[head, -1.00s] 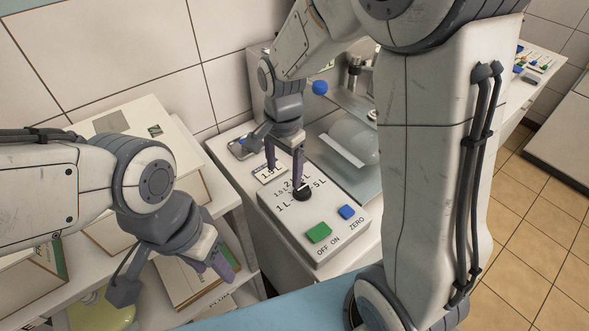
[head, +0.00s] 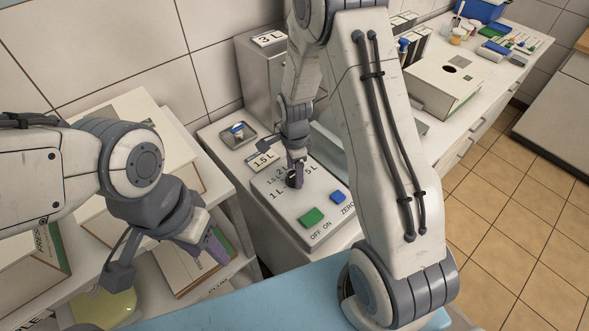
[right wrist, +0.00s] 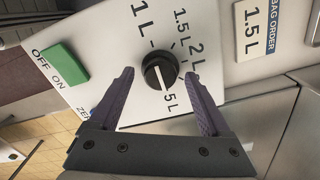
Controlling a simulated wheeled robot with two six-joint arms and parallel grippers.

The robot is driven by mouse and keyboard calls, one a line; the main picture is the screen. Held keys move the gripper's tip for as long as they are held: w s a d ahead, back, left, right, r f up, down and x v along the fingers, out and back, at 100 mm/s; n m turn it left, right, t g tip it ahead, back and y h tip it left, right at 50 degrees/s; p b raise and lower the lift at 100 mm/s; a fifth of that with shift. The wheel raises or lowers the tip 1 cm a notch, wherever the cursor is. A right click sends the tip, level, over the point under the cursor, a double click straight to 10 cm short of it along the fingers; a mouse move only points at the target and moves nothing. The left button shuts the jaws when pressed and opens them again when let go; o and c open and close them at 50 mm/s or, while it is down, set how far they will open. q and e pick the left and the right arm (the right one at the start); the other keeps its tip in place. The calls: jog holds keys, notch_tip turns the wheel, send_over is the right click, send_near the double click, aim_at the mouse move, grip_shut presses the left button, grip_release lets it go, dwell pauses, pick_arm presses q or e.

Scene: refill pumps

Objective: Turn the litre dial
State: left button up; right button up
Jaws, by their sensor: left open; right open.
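The litre dial (head: 293,180) is a round black knob on the pale control panel (head: 275,205), with 1 L, 1.5 L, 2 L and 5 L printed around it. In the right wrist view the dial (right wrist: 160,70) has a white mark that appears to point toward 5 L. My right gripper (right wrist: 160,76) is open, its purple fingers on either side of the dial. Whether they touch it I cannot tell. It also shows in the head view (head: 297,172), partly covering the dial. My left gripper (head: 213,248) is open and empty over the left shelf.
The panel has a green OFF/ON switch (head: 312,217) and a blue ZERO button (head: 338,196). A bag order card (head: 263,160) reads 1.5 L. A metal tray (head: 237,135) lies behind it. A box with a hole (head: 444,82) stands on the right-hand counter.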

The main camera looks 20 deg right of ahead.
jog(key=shift+f, duration=0.25)
grip_shut()
